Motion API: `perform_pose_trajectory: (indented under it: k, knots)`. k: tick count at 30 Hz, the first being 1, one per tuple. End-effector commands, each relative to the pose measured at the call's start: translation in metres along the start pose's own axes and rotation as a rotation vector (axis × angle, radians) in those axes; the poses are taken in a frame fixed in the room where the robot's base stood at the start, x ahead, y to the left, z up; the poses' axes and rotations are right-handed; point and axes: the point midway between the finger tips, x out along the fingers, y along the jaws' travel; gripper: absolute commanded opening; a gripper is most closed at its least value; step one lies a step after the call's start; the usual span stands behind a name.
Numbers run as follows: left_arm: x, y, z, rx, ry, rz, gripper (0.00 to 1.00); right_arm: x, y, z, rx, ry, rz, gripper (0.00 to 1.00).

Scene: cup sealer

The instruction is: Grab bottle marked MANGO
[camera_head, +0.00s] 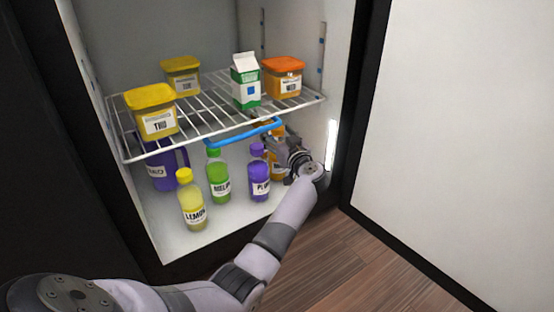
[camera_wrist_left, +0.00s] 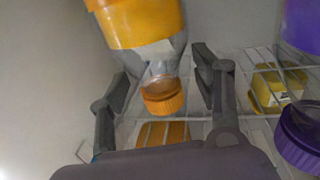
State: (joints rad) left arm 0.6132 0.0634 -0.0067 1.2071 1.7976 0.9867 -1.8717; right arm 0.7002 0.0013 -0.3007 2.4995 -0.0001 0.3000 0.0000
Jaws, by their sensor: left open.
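An orange bottle (camera_head: 276,171) stands on the fridge floor at the right, partly hidden behind my left gripper (camera_head: 279,146) and the purple bottle. Its label cannot be read in the head view. In the left wrist view the orange bottle (camera_wrist_left: 142,24) appears inverted, with its clear neck and orange cap between the fingers. My left gripper (camera_wrist_left: 162,78) is open around the neck, with a gap visible on the right side. Whether the left finger touches is unclear. My right gripper is not in view.
A purple bottle (camera_head: 259,176) stands close left of my gripper, then a green MELON bottle (camera_head: 218,177) and a yellow LEMON bottle (camera_head: 191,203). A purple jug (camera_head: 165,168) is behind. The wire shelf (camera_head: 208,123) above holds a carton (camera_head: 246,82) and tubs.

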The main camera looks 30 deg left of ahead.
Motion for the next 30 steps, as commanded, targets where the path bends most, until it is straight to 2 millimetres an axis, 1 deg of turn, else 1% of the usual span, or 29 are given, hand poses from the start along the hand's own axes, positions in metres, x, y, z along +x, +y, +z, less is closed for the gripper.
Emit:
perform_pose_trajectory:
  k: [2,27,28,30]
  knots:
    - [0.0000,0.0000,-0.0002,0.000,0.000,0.000,0.58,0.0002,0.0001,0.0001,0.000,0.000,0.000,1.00]
    - [-0.0004,0.0004,0.0009,-0.001,-0.002,0.001,0.02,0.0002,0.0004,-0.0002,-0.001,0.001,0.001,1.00]
    - [-0.0004,0.0004,0.0010,-0.001,-0.002,0.001,0.00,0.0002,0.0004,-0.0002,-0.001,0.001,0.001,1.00]
    - [-0.0004,0.0004,0.0013,-0.001,-0.002,0.001,0.00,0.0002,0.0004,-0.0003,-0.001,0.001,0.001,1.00]
